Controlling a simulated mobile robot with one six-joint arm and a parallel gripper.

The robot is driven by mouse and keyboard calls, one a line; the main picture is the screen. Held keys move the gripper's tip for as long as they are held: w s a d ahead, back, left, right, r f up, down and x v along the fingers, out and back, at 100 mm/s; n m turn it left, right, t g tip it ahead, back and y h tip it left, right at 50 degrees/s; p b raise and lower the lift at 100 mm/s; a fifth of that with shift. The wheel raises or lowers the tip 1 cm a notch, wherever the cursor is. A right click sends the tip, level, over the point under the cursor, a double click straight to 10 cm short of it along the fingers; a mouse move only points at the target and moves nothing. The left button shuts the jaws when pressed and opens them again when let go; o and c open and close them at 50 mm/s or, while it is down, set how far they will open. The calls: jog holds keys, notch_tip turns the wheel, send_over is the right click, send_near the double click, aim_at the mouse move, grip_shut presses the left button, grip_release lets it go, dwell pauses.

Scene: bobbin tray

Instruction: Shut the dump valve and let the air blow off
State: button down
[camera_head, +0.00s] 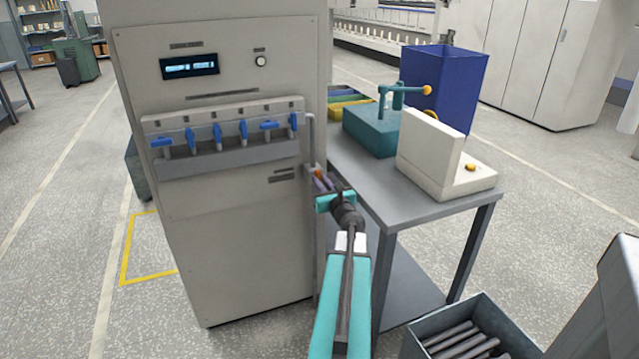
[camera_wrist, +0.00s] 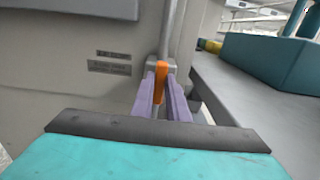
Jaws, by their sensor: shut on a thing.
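The dump valve has an orange handle (camera_wrist: 160,80) on a grey body fixed to a pipe at the right edge of the grey cabinet (camera_head: 225,240). In the head view the orange handle (camera_head: 318,173) shows only in part, beside my gripper (camera_head: 325,182). In the wrist view the two purple fingers of my gripper (camera_wrist: 162,96) stand on either side of the handle and are shut on it. The handle looks upright in the wrist view. Its lower end is hidden behind the gripper body.
Several blue valve levers (camera_head: 217,133) line the cabinet front below a small display (camera_head: 189,66). A grey table (camera_head: 400,195) stands close on the right, carrying a teal device (camera_head: 370,130), a white block (camera_head: 430,155) and a blue bin (camera_head: 445,80). A crate of rods (camera_head: 510,320) sits at lower right.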

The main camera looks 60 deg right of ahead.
jog(key=shift+w+n+b, duration=0.25)
jog(key=shift+n+b, duration=0.25)
jog(key=shift+b, duration=0.25)
jog(key=shift+w+a+f+n+b, duration=0.1)
jog(key=shift+n+b, duration=2.75)
jog(key=shift+b, duration=0.55)
jog(key=shift+w+a+f+n+b, duration=0.1)
jog(key=shift+n+b, duration=2.7)
jog(key=shift+b, duration=0.55)
jog(key=shift+a+f+n+b, duration=0.1)
jog(key=shift+n+b, duration=2.75)
jog(key=shift+b, duration=0.55)
jog(key=shift+d, duration=0.1)
jog(key=c, duration=1.7)
grip_release()
jog(key=shift+s, duration=0.15)
